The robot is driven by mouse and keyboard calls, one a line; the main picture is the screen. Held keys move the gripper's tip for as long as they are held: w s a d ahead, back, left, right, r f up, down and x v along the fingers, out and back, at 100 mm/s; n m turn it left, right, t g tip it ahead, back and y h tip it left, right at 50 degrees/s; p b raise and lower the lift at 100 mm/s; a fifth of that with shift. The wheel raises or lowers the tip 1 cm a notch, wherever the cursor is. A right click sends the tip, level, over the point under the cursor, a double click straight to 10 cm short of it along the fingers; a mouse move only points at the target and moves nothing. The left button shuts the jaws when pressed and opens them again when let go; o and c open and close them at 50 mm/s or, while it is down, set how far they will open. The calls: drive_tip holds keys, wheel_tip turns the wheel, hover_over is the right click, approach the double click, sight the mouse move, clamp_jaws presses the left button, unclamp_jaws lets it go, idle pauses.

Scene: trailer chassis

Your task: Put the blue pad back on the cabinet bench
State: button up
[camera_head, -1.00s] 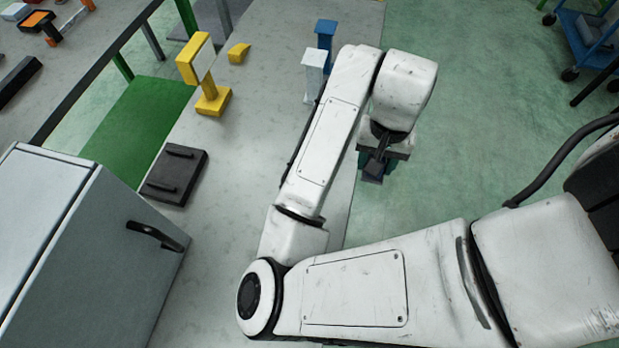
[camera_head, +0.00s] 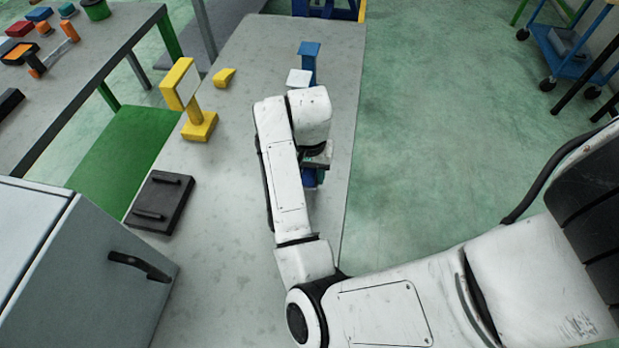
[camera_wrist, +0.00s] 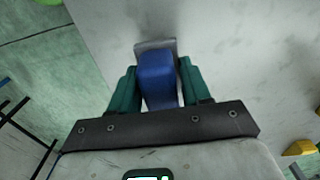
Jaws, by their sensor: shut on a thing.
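My gripper (camera_wrist: 158,88) is shut on the blue pad (camera_wrist: 158,75), which sits between its two green fingers in the wrist view. A grey piece shows at the pad's far end. In the head view the pad (camera_head: 310,178) shows as a small blue patch below my gripper (camera_head: 316,165), mostly hidden by my wrist. It is over the long grey bench (camera_head: 228,230), close to its right edge. I cannot tell whether the pad touches the bench top. A grey cabinet (camera_head: 85,270) with a black handle stands at the lower left.
A dark flat block (camera_head: 160,201), a yellow stand (camera_head: 198,124) and a yellow wedge (camera_head: 223,77) are on the bench's left side. A white-topped post (camera_head: 299,78) and a blue post (camera_head: 309,62) stand beyond my wrist. Mid-bench is bare.

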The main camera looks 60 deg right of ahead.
drive_tip(key=shift+w+f+p, duration=0.1)
drive_tip(key=shift+f+p, duration=0.3)
drive_tip(key=shift+f, duration=1.15)
drive_tip(key=shift+f, duration=0.1)
drive_tip(key=o, duration=1)
